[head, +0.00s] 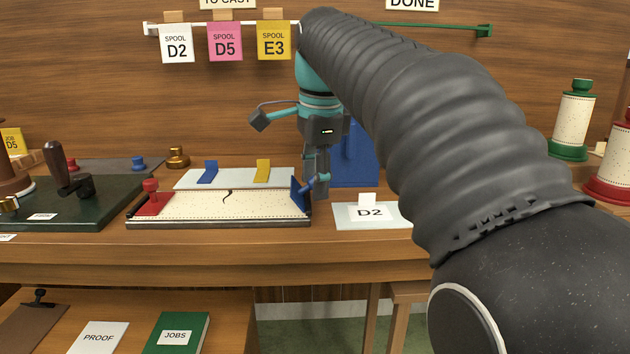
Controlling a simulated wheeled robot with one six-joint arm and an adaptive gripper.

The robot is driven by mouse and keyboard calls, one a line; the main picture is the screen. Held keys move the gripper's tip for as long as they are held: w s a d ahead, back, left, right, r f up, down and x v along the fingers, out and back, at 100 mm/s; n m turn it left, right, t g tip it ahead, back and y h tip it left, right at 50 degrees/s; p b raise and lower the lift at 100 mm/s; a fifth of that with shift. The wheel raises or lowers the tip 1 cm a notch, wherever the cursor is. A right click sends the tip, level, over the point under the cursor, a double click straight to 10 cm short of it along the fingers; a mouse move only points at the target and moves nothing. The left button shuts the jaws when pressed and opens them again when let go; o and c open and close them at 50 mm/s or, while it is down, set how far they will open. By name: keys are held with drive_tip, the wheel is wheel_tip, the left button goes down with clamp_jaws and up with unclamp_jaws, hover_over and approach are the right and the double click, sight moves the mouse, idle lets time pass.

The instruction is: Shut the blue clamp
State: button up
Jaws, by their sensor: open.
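The blue clamp (300,194) stands tilted up at the right end of a long tray with a speckled cream strip (225,207). My gripper (290,153) is open above that right end. The red clamp (154,203) lies low across the strip's left end, with a red knob on top.
A pale board with a blue tab and a yellow tab (262,171) lies behind the tray. A blue upright block (360,160) stands behind my gripper. A dark green plate (95,212) with a handled tool is left.

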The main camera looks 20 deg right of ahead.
sight(303, 186)
clamp_jaws()
drive_tip(key=shift+a, duration=0.1)
idle(0.3)
drive_tip(key=shift+a+r+h+p, duration=0.2)
drive_tip(key=shift+a+h+p, duration=0.05)
drive_tip(key=shift+h+p, duration=0.4)
drive_tip(key=shift+w+a+g+h+p, duration=0.2)
drive_tip(key=shift+a+g+h+p, duration=0.25)
drive_tip(key=shift+h, duration=0.6)
drive_tip(key=h, duration=0.1)
drive_tip(key=a+h, duration=0.1)
drive_tip(key=g+h, duration=0.1)
drive_tip(key=h, duration=0.1)
drive_tip(key=shift+w+a+f+n, duration=0.15)
drive_tip(key=shift+w+a+n, duration=0.1)
drive_tip(key=shift+a+n, duration=0.15)
drive_tip(key=shift+w+a+f+g+h, duration=0.15)
drive_tip(key=shift+a+h, duration=0.1)
drive_tip(key=shift+h, duration=0.5)
drive_tip(key=shift+a+f+g+h, duration=0.1)
drive_tip(key=shift+a+h, duration=0.1)
drive_tip(key=shift+h, duration=0.55)
